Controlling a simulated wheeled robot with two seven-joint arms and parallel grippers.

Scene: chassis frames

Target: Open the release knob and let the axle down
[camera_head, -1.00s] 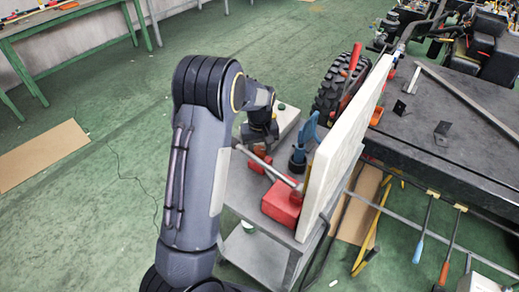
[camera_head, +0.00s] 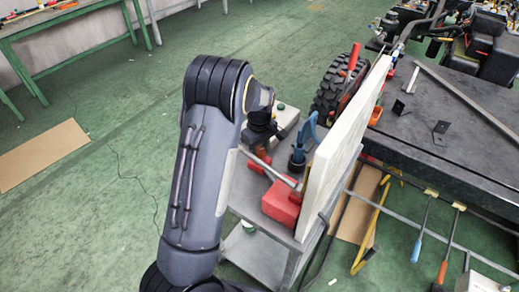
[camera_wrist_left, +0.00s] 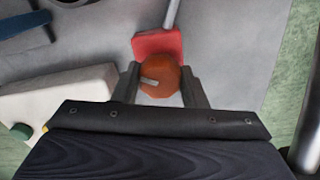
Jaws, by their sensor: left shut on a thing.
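My left gripper (camera_wrist_left: 160,90) is shut on a round orange-red knob (camera_wrist_left: 158,80), one finger on each side of it. Just beyond the knob are a red block (camera_wrist_left: 157,43) and a grey rod (camera_wrist_left: 172,12). A red jack-like body (camera_head: 281,203) with a grey bar (camera_head: 272,168) sits on the cart beside a white upright panel (camera_head: 345,135). A knobby tyre (camera_head: 328,92) stands behind. I cannot make out the axle. My right gripper is out of view.
The grey cart (camera_head: 243,190) also carries a blue-handled tool (camera_head: 306,135). A dark workbench (camera_head: 450,130) stands to the right, with tools hanging below its edge. A green table (camera_head: 60,25) is at the far left.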

